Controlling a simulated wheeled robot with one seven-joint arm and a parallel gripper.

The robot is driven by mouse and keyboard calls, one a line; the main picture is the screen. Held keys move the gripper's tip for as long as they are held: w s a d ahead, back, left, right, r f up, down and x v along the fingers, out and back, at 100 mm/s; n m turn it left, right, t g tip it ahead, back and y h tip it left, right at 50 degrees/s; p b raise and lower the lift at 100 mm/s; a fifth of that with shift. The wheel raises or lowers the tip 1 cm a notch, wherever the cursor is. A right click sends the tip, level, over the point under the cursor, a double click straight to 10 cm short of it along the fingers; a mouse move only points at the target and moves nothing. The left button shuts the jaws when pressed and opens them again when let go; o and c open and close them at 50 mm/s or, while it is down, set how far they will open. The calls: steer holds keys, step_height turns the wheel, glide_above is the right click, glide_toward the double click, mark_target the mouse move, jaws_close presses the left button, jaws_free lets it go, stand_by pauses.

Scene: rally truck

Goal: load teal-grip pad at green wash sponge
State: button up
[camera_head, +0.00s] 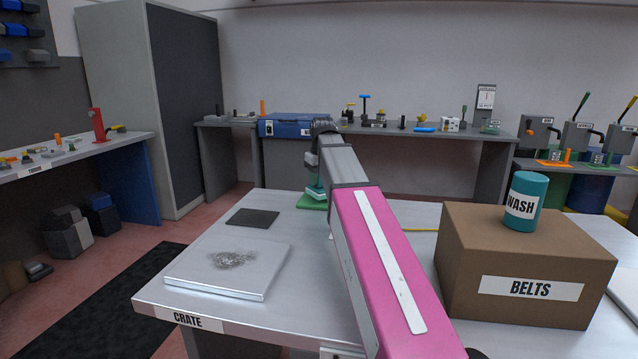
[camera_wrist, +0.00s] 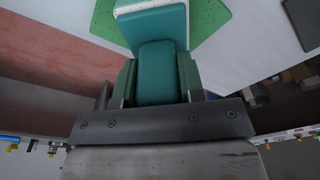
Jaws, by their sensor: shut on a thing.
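The teal-grip pad shows in the wrist view as a teal grip (camera_wrist: 157,70) with a wider teal block with a pale edge beyond it. My gripper (camera_wrist: 157,82) is shut on the grip, one finger on each side. The green wash sponge (camera_wrist: 209,22) lies flat on the white table behind the pad's block, which hides part of it. In the head view the sponge (camera_head: 311,204) shows just left of my pink and grey arm, with the pad (camera_head: 316,191) over it. I cannot tell whether pad and sponge touch. My arm hides most of my gripper there.
On the table (camera_head: 330,285) lie a silver plate with a dark smudge (camera_head: 232,261) and a dark square (camera_head: 252,218) to the left. A brown BELTS box (camera_head: 530,265) bearing a teal WASH can (camera_head: 525,200) stands right of my arm. A bench stands behind.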

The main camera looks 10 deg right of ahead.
steer(key=shift+r, duration=2.65)
